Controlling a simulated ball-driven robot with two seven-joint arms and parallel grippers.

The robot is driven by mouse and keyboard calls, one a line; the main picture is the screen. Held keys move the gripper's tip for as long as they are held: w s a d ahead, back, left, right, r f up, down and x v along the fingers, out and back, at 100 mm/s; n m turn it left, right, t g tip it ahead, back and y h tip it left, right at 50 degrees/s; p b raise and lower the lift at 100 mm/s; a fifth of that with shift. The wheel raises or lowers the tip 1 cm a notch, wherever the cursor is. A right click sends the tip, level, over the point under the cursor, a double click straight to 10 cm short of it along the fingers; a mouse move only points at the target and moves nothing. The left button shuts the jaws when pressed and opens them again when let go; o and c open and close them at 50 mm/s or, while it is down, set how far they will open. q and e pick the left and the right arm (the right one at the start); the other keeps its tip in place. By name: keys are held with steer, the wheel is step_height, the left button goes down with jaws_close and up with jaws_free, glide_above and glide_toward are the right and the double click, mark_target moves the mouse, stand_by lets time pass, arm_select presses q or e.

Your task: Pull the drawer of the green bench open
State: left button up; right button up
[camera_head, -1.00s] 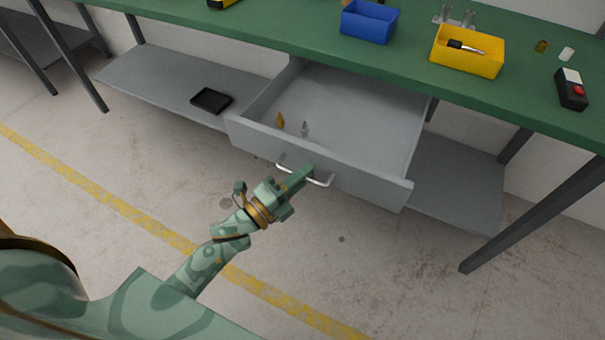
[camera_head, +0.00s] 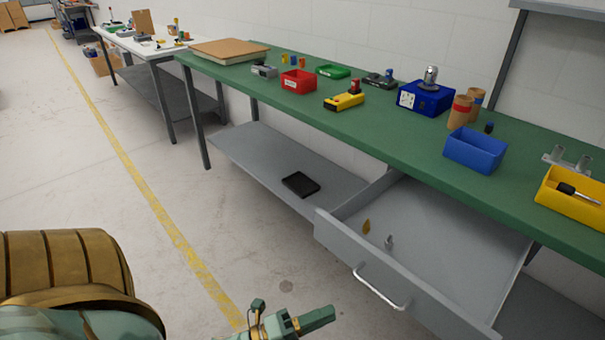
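The green bench (camera_head: 385,140) runs from the upper left to the right edge. Its grey drawer (camera_head: 440,240) stands pulled out, with its inside showing. A silver bar handle (camera_head: 380,288) is on the drawer front. My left gripper (camera_head: 320,318) is at the bottom edge, left of the handle and apart from it, with nothing seen in it. Its fingers look close together, but I cannot tell whether they are shut. My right gripper is out of view.
In the drawer are a small brass-coloured piece (camera_head: 366,227) and a small grey piece (camera_head: 388,242). A black tray (camera_head: 300,184) lies on the lower shelf. Blue (camera_head: 474,150) and yellow (camera_head: 572,198) bins stand on the bench. The floor left of the drawer is clear.

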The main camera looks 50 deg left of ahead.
arm_select(q)
steer(key=v, duration=0.4)
stand_by(0.5)
